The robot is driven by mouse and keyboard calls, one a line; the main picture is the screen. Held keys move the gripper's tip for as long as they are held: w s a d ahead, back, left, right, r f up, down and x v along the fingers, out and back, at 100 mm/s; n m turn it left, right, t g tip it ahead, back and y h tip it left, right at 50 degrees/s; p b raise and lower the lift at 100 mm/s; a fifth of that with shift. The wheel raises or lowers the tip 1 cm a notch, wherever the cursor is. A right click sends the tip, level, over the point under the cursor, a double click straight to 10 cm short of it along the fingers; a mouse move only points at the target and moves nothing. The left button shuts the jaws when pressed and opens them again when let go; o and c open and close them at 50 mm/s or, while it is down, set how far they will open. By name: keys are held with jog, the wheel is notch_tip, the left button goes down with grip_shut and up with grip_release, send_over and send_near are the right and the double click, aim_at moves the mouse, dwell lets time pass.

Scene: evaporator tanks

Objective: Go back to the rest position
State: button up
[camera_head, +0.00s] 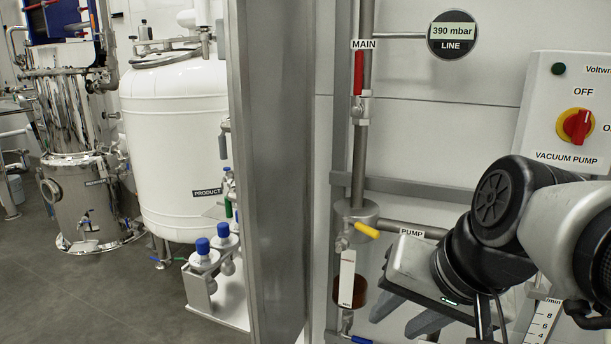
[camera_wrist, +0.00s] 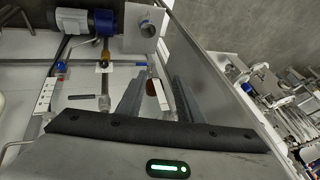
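My gripper (camera_head: 393,321) is at the lower right of the head view, in front of the vacuum piping, with its two grey fingers apart and pointing down and left. In the wrist view the fingers (camera_wrist: 160,84) are also spread, and I see nothing held between them. My arm reaches in from the right edge, across the area below the vacuum pump box (camera_head: 565,90). The yellow handle (camera_head: 367,230) on the pump line is just up and left of the fingers, apart from them. The red MAIN handle (camera_head: 358,73) stands upright along the vertical pipe.
A grey upright post (camera_head: 272,160) divides the panel from the white PRODUCT tank (camera_head: 178,135). A steel tank (camera_head: 78,160) stands farther left. The floor (camera_head: 95,295) at lower left is clear. The gauge (camera_head: 453,36) reads 390 mbar.

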notch_tip(320, 180, up, 11)
jog(key=s+d+n+h+p, duration=0.1)
jog(key=n+p, duration=0.3)
jog(key=p, duration=1)
jog(key=shift+s+d+r+h, duration=0.15)
jog(key=shift+s+r+h, duration=0.05)
jog(key=shift+s+h, duration=0.4)
